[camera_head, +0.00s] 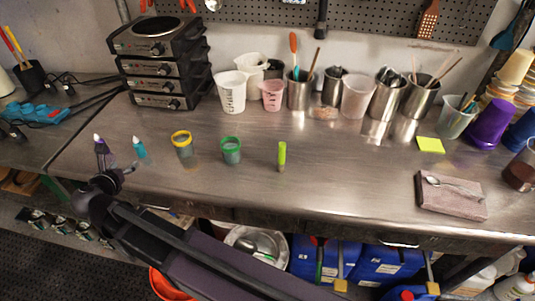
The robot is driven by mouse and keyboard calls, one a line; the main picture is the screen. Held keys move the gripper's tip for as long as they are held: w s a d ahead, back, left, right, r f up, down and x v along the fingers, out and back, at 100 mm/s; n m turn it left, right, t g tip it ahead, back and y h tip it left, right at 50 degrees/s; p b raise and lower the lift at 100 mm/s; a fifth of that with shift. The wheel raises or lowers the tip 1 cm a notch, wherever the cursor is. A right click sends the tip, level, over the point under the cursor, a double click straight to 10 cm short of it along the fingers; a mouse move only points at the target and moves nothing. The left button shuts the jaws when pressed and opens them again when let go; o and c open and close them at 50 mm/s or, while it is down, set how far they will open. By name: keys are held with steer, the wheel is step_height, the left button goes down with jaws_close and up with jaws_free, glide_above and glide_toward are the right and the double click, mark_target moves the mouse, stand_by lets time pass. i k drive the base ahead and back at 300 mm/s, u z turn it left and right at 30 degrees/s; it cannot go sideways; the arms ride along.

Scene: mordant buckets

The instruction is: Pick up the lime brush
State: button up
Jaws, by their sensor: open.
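The lime brush (282,153) is a small, slim lime-green piece near the middle of the steel bench (330,190). Its lower end looks duller; I cannot tell for sure whether it stands or lies. My gripper (127,170) seems to be the small dark end of my arm at the left, over the bench's front edge. It is small and its fingers are hard to make out. It is open, well to the left of the brush and apart from it. Nothing shows between its fingers.
A green-rimmed cup (231,151) stands left of the brush, then a yellow-rimmed cup (183,148), a teal bottle (139,149) and a purple bottle (100,151). Steel and plastic cups line the back. A spoon lies on a brownish block (450,207) at right.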

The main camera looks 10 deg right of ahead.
mark_target(282, 145)
steer(key=k, duration=1)
